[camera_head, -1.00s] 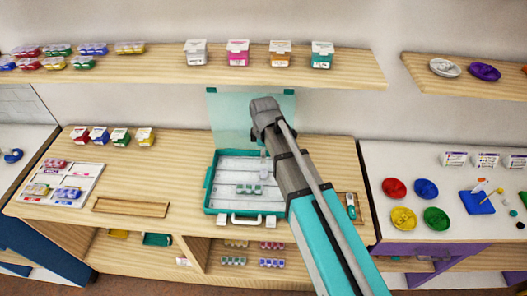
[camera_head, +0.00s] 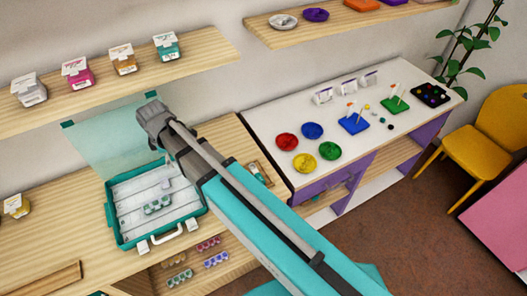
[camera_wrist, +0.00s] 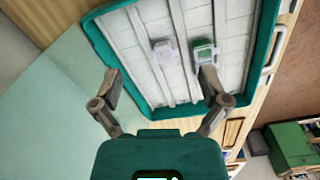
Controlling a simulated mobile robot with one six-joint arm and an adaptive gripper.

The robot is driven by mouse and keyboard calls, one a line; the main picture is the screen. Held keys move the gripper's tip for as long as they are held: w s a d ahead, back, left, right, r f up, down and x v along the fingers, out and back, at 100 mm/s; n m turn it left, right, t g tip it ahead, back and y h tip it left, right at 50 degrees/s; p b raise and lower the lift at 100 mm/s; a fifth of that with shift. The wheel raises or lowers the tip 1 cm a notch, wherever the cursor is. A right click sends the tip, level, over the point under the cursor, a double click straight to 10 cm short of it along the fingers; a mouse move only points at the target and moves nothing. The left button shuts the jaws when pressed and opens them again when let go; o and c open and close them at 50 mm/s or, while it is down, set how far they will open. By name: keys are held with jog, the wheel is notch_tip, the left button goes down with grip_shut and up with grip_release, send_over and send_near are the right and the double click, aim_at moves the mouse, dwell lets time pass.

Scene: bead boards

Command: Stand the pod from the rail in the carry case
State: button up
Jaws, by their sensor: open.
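The teal carry case (camera_head: 113,226) lies open on the wooden desk, its clear lid (camera_head: 110,140) raised at the back. Inside its pale, ridged floor are a green-topped pod strip (camera_head: 158,204) near the handle and a smaller pale pod (camera_head: 167,184) behind it. Both also show in the wrist view, the green one (camera_wrist: 205,50) and the pale one (camera_wrist: 163,50). My gripper (camera_wrist: 160,73) is open and empty, its fingers apart over the case. The head view does not clearly show its fingers. A brown wooden rail (camera_head: 45,282) is partly cut off at lower left; no pod shows on its visible part.
A small wooden tray with a teal item (camera_head: 257,173) lies right of the case. The white table (camera_head: 270,125) holds coloured dishes and boards. White, pink, orange and teal boxes (camera_head: 122,60) stand on the shelf. Pod strips (camera_head: 208,245) sit below the desk.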

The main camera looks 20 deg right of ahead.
jog(key=s+d+m, duration=0.3)
jog(key=d+m, duration=0.6)
jog(key=d, duration=0.6)
jog(key=s+d+m, duration=0.3)
jog(key=d+m, duration=0.6)
jog(key=d, duration=0.6)
jog(key=shift+s+d, duration=0.2)
jog(key=shift+d, duration=0.2)
